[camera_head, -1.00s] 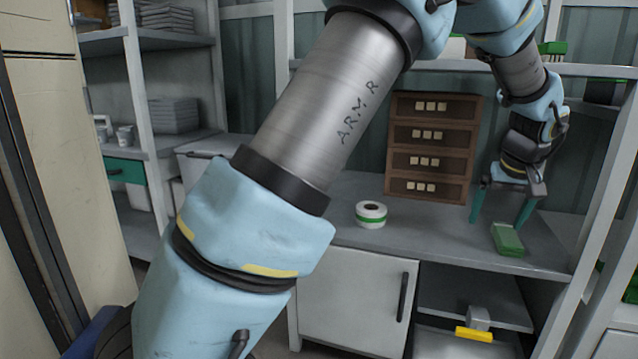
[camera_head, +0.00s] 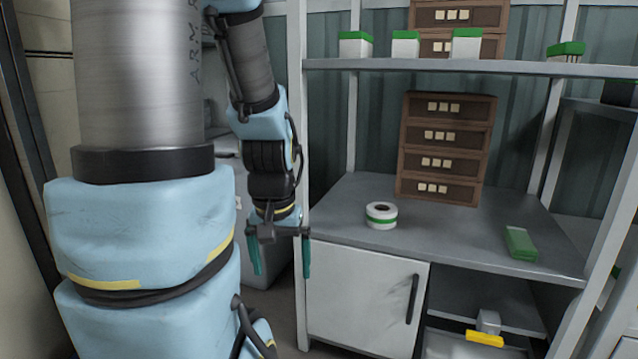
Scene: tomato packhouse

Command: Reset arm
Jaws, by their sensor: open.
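My gripper (camera_head: 280,262) hangs pointing down at the left of the workbench, in front of its left post. Its two teal fingers are apart with nothing between them. My blue and grey arm (camera_head: 140,230) fills the left of the view and hides what is behind it.
The bench top (camera_head: 440,235) holds a white and green tape roll (camera_head: 381,216), a green block (camera_head: 520,243) and a brown drawer unit (camera_head: 446,148). An upper shelf (camera_head: 470,68) carries green-lidded containers (camera_head: 405,46). Below are a white cabinet door (camera_head: 360,295) and a yellow-ended item (camera_head: 485,338).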

